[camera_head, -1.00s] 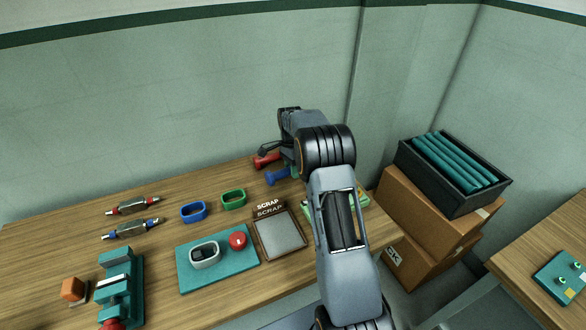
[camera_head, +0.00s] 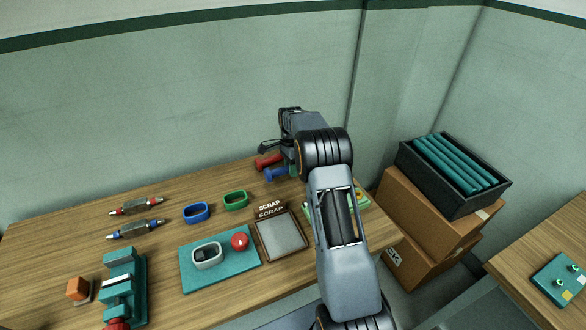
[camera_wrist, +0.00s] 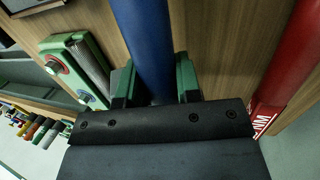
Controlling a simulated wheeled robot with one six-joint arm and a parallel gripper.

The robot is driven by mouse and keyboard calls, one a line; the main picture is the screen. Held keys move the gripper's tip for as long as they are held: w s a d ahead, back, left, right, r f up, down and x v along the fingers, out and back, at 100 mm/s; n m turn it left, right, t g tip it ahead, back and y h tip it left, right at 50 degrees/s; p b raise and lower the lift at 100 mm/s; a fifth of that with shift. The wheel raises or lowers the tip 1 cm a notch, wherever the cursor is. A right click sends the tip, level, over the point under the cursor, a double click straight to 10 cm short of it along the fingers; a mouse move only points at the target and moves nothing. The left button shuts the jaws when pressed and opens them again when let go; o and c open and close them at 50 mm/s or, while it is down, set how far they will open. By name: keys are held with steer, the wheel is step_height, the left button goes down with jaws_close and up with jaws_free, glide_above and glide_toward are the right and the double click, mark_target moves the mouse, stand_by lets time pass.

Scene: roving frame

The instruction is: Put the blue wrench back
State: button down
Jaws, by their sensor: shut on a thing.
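The blue wrench (camera_head: 275,174) is at the back right of the workbench, partly hidden by my arm. In the wrist view its blue shaft (camera_wrist: 145,40) runs between the green-sided fingers of my gripper (camera_wrist: 155,84), which is shut on it. The end of the shaft beyond the fingers is hidden by the gripper body. A red wrench (camera_head: 268,161) lies just behind the blue one, and its red shaft (camera_wrist: 297,55) shows at the right of the wrist view, apart from my gripper.
A scrap tray (camera_head: 303,252), a teal mat (camera_head: 195,283), a blue ring (camera_head: 197,212) and a green ring (camera_head: 236,200) lie in front and to the left. A green device (camera_wrist: 75,65) is left of the fingers. Stacked boxes (camera_head: 425,225) stand right of the bench.

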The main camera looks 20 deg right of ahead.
steer(key=shift+f+b, duration=0.55)
steer(key=shift+f, duration=0.5)
stand_by(0.4)
steer(key=c, duration=0.7)
jaws_free()
steer(key=shift+c, duration=0.2)
steer(key=shift+r+p, duration=2.95)
steer(key=shift+r, duration=1.05)
steer(key=shift+r, duration=0.1)
